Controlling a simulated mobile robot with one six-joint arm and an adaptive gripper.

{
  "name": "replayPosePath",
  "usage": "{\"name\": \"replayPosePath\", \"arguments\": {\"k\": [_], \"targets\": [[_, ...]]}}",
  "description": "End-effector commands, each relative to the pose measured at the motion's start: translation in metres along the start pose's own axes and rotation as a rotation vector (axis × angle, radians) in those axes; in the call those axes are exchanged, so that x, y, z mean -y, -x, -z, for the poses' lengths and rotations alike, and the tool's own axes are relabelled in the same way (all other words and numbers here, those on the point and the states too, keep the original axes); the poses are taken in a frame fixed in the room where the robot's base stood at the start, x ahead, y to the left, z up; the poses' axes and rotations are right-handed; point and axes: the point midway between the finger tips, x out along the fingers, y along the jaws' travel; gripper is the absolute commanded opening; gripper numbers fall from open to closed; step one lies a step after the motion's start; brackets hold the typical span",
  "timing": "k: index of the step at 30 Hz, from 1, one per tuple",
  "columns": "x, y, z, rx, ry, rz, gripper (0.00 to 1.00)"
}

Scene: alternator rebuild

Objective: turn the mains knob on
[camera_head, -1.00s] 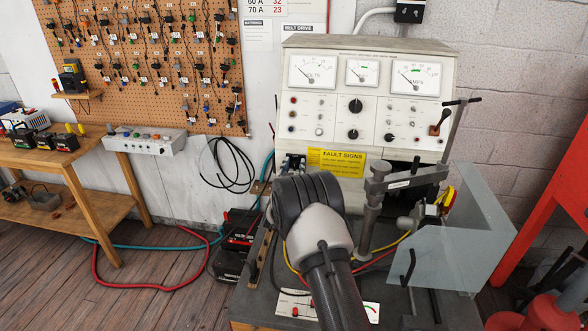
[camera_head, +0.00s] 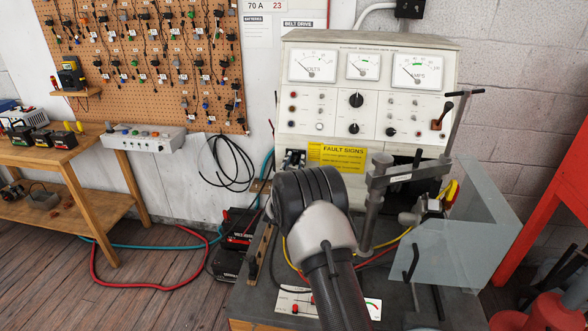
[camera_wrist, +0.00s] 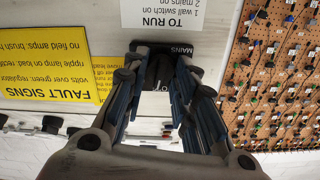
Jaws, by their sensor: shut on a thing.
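The mains knob (camera_wrist: 160,72) is a dark knob under a black plate marked MAINS, upside down in the wrist view. Pale marks, one like a 0, show beside it. My gripper (camera_wrist: 163,88) is shut on the knob, with one finger at each side. The fingers cover much of the knob, so its exact turn is hard to read.
The test bench panel (camera_head: 365,95) has gauges, several knobs and a lever. A yellow FAULT SIGNS card (camera_head: 336,157) is on it, near my gripper in the wrist view. A clamp post (camera_head: 372,210) and clear guard (camera_head: 455,245) stand right of my arm.

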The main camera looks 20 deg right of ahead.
Motion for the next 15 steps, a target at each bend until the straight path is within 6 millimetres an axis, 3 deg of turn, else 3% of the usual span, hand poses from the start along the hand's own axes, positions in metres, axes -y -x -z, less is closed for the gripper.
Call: {"name": "replayPosePath", "arguments": {"k": [15], "targets": [[-0.0023,-0.0001,-0.0025,-0.002,-0.481,0.000,0.02]]}}
